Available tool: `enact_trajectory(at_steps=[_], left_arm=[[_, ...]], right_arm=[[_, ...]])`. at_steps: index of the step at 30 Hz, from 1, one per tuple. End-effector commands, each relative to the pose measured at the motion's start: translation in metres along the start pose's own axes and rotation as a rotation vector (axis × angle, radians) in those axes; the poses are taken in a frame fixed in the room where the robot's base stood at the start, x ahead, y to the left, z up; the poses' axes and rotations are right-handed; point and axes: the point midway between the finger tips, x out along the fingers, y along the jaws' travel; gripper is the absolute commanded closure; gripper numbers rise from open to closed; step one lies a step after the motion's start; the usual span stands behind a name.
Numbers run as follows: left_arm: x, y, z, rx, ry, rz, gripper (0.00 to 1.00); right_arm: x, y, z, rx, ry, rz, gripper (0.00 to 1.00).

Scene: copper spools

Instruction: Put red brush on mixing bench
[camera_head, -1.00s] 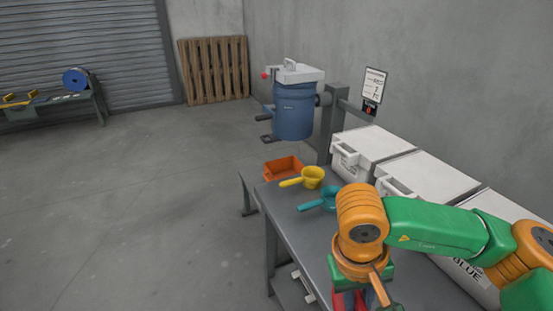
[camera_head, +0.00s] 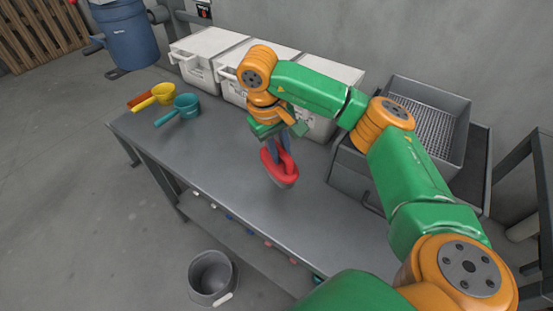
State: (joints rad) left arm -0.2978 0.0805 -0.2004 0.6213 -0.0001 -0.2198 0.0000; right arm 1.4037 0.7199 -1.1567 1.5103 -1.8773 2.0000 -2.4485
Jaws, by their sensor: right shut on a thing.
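The red brush (camera_head: 281,167) is in the head view near the middle of the grey mixing bench (camera_head: 210,160). My right gripper (camera_head: 283,146) points down and is shut on the brush from above. The brush appears over the bench top; I cannot tell whether its underside touches the surface. The gripper's fingers partly cover the upper part of the brush. My left gripper is not in view.
White boxes (camera_head: 205,52) line the bench's back. A metal sieve box (camera_head: 428,110) stands right. A grey bucket (camera_head: 212,275) is on the floor in front.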

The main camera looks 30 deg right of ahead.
Motion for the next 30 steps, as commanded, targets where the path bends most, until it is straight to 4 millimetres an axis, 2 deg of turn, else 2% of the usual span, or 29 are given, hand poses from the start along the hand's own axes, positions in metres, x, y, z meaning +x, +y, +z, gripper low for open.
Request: enact_trajectory(at_steps=[1,7,12,22,23,26,30], left_arm=[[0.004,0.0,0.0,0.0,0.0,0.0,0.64],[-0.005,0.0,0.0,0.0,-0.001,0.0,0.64],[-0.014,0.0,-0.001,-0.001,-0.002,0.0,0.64],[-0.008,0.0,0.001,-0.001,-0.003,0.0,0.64],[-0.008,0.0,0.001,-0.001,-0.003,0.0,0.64],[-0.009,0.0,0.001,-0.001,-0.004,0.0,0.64],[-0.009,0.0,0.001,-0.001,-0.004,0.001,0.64]], right_arm=[[0.013,0.003,-0.004,0.003,-0.005,-0.001,1.0],[0.037,0.013,-0.017,-0.002,-0.004,0.002,1.0],[0.062,0.007,-0.017,-0.003,0.0,0.001,1.0],[0.068,0.006,-0.018,-0.003,0.003,0.001,1.0],[0.068,0.006,-0.018,-0.003,0.003,0.001,0.76],[0.067,0.006,-0.018,-0.003,0.003,0.001,0.49],[0.067,0.006,-0.018,-0.003,0.002,0.001,0.49]])
